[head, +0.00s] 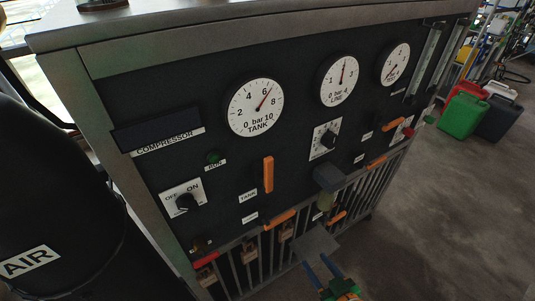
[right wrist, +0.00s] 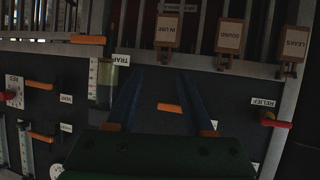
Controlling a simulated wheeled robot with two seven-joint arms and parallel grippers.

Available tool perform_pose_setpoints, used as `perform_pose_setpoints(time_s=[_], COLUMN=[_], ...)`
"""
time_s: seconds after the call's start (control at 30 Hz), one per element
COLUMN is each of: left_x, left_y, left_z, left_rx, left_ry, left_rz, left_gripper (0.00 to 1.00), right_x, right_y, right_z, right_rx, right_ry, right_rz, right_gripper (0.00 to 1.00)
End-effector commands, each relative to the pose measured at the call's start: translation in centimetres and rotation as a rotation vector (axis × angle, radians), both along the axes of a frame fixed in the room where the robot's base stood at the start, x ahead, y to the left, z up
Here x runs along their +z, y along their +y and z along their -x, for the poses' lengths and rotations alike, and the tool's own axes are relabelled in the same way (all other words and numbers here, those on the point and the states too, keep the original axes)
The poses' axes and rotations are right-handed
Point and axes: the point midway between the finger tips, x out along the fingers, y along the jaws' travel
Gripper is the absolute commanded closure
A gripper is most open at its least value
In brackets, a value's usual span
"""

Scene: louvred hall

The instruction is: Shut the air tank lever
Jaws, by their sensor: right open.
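The orange tank lever (head: 268,173) stands upright on the black panel, above and right of the TANK label (head: 248,196). My right gripper (head: 318,262) is at the bottom of the head view, below and right of this lever and apart from it. In the right wrist view its two blue fingers (right wrist: 160,75) are spread with nothing held. A short orange piece (right wrist: 170,107) shows between them, and another orange bit (right wrist: 210,133) is partly hidden by the gripper body; I cannot tell which is the tank lever. My left gripper is out of view.
A second orange lever (head: 280,219) lies nearly flat below the tank lever. A red lever (head: 205,259) is at the lower left, with hanging tags (head: 248,252) nearby. The black AIR tank (head: 55,190) stands left.

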Motion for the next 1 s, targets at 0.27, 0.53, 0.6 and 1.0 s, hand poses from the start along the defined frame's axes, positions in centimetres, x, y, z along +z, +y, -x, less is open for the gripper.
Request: perform_pose_setpoints(time_s=[0.27,0.53,0.6,1.0], left_x=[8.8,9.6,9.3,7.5], left_y=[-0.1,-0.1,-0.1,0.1], left_z=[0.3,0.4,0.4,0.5], left_rx=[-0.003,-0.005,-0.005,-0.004], left_ry=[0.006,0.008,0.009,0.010], left_rz=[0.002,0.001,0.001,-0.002], left_gripper=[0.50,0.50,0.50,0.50], right_x=[22.5,27.5,27.4,27.1], right_y=[5.7,7.3,7.6,10.9], right_z=[0.1,0.9,0.4,-4.1], right_rx=[0.165,0.216,0.215,0.214], right_ry=[-0.287,-0.363,-0.366,-0.365], right_rz=[-0.191,-0.256,-0.257,-0.256], right_gripper=[0.47,0.47,0.47,0.47])
